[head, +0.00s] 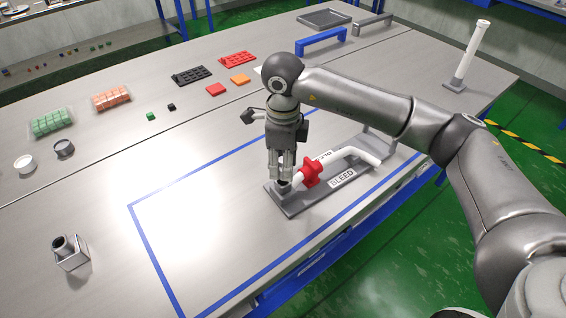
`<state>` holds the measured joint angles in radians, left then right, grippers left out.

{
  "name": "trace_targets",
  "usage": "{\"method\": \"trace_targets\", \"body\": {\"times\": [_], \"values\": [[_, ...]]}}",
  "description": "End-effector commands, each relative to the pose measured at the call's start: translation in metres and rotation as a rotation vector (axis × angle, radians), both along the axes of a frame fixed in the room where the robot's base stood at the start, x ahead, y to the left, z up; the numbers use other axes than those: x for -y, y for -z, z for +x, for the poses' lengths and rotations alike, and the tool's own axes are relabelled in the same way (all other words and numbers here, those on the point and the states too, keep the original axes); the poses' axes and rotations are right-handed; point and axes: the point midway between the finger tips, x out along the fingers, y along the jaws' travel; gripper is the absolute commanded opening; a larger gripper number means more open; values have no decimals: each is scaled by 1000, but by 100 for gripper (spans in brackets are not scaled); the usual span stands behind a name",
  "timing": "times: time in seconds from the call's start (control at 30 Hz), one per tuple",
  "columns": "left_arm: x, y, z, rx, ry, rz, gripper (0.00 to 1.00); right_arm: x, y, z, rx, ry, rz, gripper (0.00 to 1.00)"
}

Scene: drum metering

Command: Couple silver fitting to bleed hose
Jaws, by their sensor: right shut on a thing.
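The bleed hose (361,153) is a white bent tube with a red collar (312,173), lying along a grey base plate (296,208) with a white BLEED label. My right gripper (282,178) points down at the left end of this hose. It is shut on a small grey piece (284,187), which looks like the silver fitting and is mostly hidden by the fingers. The piece is close to the hose's left end; I cannot tell whether they are joined. My left gripper is not in view.
A silver square block with a round dark top (66,249) stands at the front left. Blue tape (160,235) outlines the work area. Several coloured trays and blocks lie at the back. A white upright tube (470,55) stands at the far right. The taped area's left half is clear.

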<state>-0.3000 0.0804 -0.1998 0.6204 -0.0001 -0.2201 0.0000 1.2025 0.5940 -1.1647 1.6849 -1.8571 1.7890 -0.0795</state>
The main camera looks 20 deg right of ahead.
Motion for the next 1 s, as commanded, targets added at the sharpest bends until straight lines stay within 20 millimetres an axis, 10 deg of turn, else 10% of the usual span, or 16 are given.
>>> {"method": "trace_targets", "body": {"times": [1.0], "values": [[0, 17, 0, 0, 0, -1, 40, 0, 17, 0, 0, 0, 1, 0]]}}
